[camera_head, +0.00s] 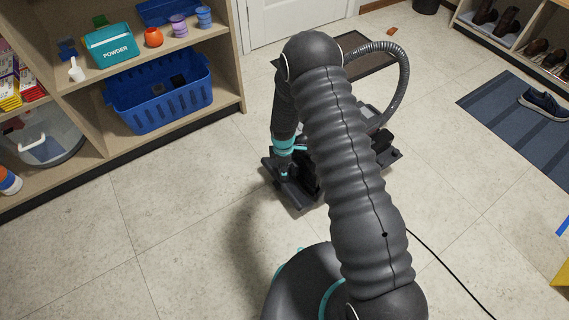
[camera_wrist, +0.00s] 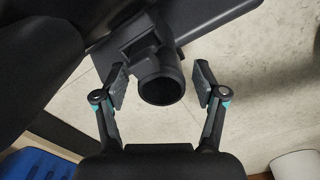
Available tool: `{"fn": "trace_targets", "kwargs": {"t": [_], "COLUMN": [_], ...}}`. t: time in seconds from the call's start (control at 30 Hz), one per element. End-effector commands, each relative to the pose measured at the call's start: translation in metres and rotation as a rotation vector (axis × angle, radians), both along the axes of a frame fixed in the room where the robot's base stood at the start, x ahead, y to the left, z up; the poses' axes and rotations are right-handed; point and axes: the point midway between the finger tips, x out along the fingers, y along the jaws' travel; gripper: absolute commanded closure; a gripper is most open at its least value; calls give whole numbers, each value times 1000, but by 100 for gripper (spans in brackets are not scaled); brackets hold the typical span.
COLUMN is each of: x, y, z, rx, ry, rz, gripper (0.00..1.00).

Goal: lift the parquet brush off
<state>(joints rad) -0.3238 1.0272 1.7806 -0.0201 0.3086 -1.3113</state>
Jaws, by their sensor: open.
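The parquet brush, as I take it, is a dark wide head (camera_wrist: 190,22) with a round, hollow neck (camera_wrist: 160,84) in the wrist view. My gripper (camera_wrist: 161,76) is open, with one finger on each side of that neck. Light floor shows between the neck and the right finger; the left finger is very close to the neck, and I cannot tell whether it touches. In the head view my gripper (camera_head: 286,172) points down at dark flat parts (camera_head: 295,196) low over the floor. My arm hides much of them, and I cannot tell what they rest on.
A grey corrugated hose (camera_head: 402,75) and a grey machine part (camera_head: 374,118) are behind my arm. A shelf unit with a blue basket (camera_head: 160,98) stands left. A dark mat (camera_head: 366,58) lies by the door; a blue mat (camera_head: 520,112) lies right. Floor at front left is clear.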

Motion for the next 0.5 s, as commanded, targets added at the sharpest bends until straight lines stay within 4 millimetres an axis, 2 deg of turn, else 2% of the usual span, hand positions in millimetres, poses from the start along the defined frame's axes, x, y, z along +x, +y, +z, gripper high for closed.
{"fn": "trace_targets", "kwargs": {"t": [0.17,0.27,0.47,0.5], "x": [0,0,0,0], "y": [0,0,0,0], "z": [0,0,0,0], "rx": [0,0,0,0], "ry": [0,0,1,1], "rz": [0,0,-1,-1], "gripper": [29,49,99,100]}}
